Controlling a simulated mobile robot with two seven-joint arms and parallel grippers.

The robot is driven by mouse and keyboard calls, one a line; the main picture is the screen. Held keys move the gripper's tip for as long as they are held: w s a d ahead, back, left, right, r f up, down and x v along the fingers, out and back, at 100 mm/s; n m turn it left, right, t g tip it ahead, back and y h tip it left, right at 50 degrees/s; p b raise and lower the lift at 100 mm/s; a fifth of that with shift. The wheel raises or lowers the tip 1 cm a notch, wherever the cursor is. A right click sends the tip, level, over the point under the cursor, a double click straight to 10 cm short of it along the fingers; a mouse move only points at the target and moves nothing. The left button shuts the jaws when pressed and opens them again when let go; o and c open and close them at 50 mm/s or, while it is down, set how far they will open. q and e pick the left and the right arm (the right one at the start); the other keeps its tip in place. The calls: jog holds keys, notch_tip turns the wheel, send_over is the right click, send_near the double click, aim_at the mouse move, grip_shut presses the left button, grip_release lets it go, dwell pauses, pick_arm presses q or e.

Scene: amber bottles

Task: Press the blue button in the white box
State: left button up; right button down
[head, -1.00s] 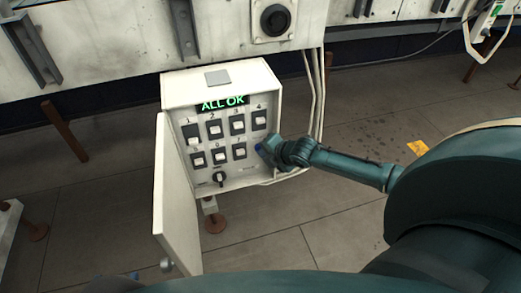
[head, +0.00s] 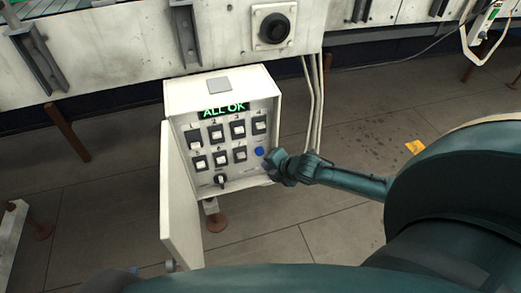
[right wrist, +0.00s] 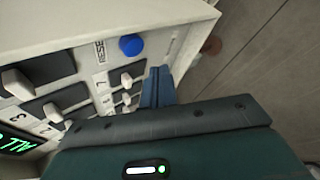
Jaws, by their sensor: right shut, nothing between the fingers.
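The white box (head: 219,92) is open in the head view, its door swung out to the left. Its panel has a lit green display (head: 223,110) reading "ALL OK" and several switches. The blue button (head: 259,152) sits at the right side of the panel, uncovered; it also shows in the right wrist view (right wrist: 131,45), beside the word "RESET". My right gripper (head: 270,163) is shut and empty, just right of and below the button in the head view. Its fingers (right wrist: 157,88) are apart from the button in the wrist view. My left gripper is not in view.
The open door (head: 180,205) hangs at the box's left. Pale pipes (head: 314,105) run down behind its right side. A large white unit with a round black knob (head: 274,27) stands behind. The floor to the right is mostly clear.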

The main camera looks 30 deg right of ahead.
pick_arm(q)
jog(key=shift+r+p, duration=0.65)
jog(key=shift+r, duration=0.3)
pick_arm(e)
jog(key=s, duration=0.2)
jog(key=shift+s+a, duration=0.35)
jog(key=s+a+r+m+t+y, duration=0.1)
jog(key=s+a+r+m+y, duration=0.1)
jog(key=s+a+m, duration=0.45)
jog(key=s+a+r+m+y, duration=0.1)
jog(key=s+a+r+y, duration=0.2)
jog(key=a, duration=0.6)
pick_arm(q)
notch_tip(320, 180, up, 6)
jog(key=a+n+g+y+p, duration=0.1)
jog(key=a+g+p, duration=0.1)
jog(key=p, duration=1.7)
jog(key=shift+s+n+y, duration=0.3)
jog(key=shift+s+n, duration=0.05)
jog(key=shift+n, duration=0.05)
pick_arm(e)
jog(key=s+r+m+h, duration=0.1)
jog(key=s+r+m, duration=0.2)
jog(key=r+m, duration=0.3)
jog(key=s+r+m+h, duration=0.2)
jog(key=s+r+m, duration=0.2)
jog(key=r, duration=0.9)
jog(key=shift+s+a+m, duration=0.3)
jog(key=shift+a+m, duration=0.05)
jog(key=shift+m, duration=0.6)
